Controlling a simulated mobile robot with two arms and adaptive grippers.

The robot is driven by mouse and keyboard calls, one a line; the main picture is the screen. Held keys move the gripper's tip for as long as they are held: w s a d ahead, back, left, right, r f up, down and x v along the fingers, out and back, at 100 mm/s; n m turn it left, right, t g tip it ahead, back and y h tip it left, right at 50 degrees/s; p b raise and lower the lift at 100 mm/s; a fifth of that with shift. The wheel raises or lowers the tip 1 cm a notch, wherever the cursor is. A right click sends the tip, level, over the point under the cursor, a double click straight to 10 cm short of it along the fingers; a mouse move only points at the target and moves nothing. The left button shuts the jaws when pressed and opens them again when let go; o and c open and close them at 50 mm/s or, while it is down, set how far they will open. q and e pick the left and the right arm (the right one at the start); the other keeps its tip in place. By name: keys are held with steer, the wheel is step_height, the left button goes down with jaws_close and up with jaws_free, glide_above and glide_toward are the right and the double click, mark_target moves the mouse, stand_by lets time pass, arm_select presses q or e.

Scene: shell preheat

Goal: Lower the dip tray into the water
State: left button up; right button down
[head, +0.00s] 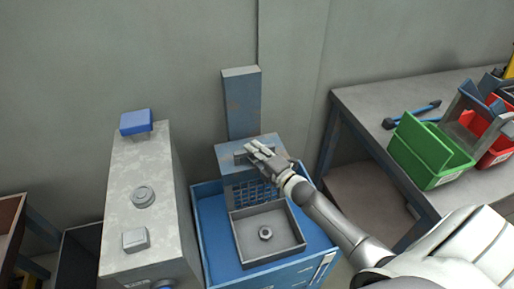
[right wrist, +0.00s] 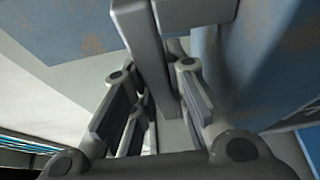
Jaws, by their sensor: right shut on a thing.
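The dip tray (head: 240,249) is a grey square tray with a hexagonal nut-like part (head: 265,233) in it. It sits within the rim outline of the blue tank (head: 215,248); I cannot tell its height above the water. Behind it a blue perforated plate hangs below a blue-grey carriage (head: 229,163) on an upright post (head: 241,100). My right gripper (head: 252,152) is at the carriage's front bar, shut on this handle. In the right wrist view the grey handle bar (right wrist: 163,62) runs between the fingers (right wrist: 160,105). My left gripper is not in view.
At right a grey table (head: 375,98) holds a green bin (head: 425,150), red bins (head: 497,135) and a blue-ended tool (head: 412,114). A wall stands behind.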

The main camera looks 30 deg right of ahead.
step_height(320, 180, down, 5)
steer(key=b, duration=0.2)
steer(key=shift+r+b, duration=0.1)
steer(key=shift+b, duration=0.2)
steer(key=shift+f+b, duration=0.4)
steer(key=shift+f, duration=0.05)
steer(key=c, duration=1.4)
jaws_free()
steer(key=shift+r, duration=0.1)
steer(key=shift+s, duration=0.1)
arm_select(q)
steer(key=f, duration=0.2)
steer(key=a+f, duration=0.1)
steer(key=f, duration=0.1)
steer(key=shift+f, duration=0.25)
arm_select(e)
steer(key=s, duration=0.4)
steer(key=s+d, duration=0.1)
steer(key=s, duration=0.2)
steer(key=s+d, duration=0.1)
steer(key=s, duration=0.3)
steer(key=shift+s, duration=0.35)
